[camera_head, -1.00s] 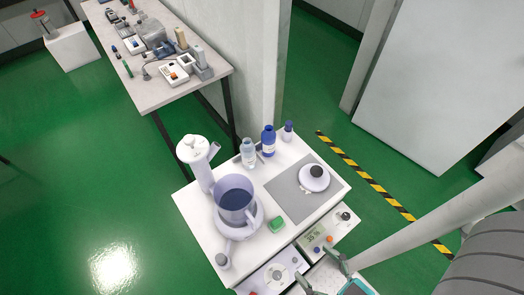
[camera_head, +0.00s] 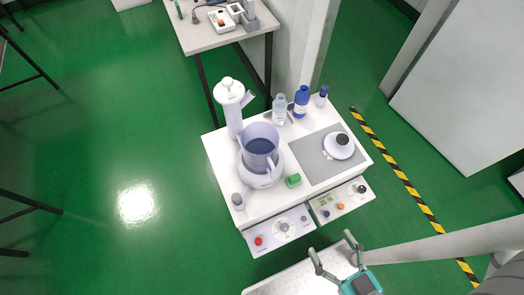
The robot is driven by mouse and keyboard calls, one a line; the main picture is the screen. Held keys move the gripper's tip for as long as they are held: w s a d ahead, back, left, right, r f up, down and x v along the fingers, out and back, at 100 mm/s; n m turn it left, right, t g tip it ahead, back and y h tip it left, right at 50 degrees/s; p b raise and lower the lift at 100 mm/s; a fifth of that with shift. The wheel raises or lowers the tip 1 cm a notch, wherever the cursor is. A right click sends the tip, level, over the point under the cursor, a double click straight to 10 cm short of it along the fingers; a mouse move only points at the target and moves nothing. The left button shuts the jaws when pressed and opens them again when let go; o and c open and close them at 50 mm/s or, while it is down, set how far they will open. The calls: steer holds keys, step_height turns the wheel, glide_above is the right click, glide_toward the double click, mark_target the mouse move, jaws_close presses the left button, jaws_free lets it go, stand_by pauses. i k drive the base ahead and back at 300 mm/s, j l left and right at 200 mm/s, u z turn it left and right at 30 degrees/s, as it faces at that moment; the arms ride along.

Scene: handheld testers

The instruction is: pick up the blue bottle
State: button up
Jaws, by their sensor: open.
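The blue bottle (camera_head: 301,103) stands upright at the back of the white bench top (camera_head: 215,145), with a white label on its front. A clear bottle (camera_head: 279,109) stands just left of it, and a small dark-capped bottle (camera_head: 321,97) stands to its right. My gripper (camera_head: 332,249) is at the bottom of the view, in front of the bench. Its two fingers are spread apart with nothing between them. It is well away from the blue bottle.
A large clear vessel (camera_head: 260,150) and a white column (camera_head: 231,108) stand on the left of the bench. A round white device (camera_head: 339,146) sits on a grey mat (camera_head: 311,171). A green block (camera_head: 293,181) lies near the front edge. Control panels (camera_head: 281,229) face forward.

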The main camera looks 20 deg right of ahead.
mark_target(302, 96)
steer(key=i+l+u, duration=0.15)
steer(key=l, duration=0.35)
steer(key=l+u, duration=0.1)
steer(key=l, duration=0.35)
steer(key=i+l+u, duration=0.15)
steer(key=l, duration=0.4)
